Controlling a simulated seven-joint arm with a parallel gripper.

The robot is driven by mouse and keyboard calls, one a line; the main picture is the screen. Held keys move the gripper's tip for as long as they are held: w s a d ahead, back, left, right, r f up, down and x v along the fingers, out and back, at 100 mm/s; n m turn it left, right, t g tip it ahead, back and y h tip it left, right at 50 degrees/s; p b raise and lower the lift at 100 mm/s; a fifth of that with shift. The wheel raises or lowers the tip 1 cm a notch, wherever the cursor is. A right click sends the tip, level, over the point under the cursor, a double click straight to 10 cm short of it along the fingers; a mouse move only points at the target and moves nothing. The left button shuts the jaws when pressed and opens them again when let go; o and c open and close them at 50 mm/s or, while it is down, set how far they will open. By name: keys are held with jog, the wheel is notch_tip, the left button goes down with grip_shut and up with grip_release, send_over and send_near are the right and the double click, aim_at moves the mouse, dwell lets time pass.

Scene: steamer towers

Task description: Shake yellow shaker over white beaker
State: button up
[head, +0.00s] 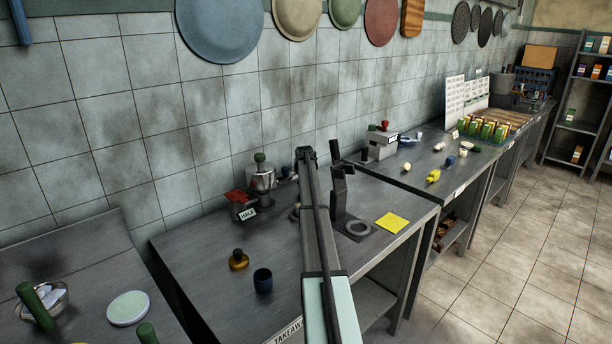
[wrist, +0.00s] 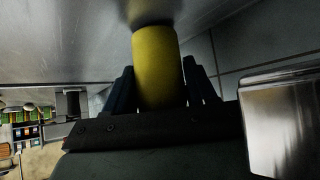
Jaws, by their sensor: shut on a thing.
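In the wrist view the yellow shaker (wrist: 156,60) is a plain yellow cylinder between the two dark fingers of my gripper (wrist: 160,84). The fingers are shut on it. Its far end is close to a grey metal surface; I cannot tell whether it touches. In the head view my arm crosses the middle of the near table, and I cannot make out the gripper or the held shaker there. I cannot identify a white beaker with certainty in either view.
A shiny metal block (wrist: 284,122) stands close in the wrist view.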

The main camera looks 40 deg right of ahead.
jog(key=shift+r, duration=2.35)
jog(key=o, duration=0.8)
jog(key=c, duration=1)
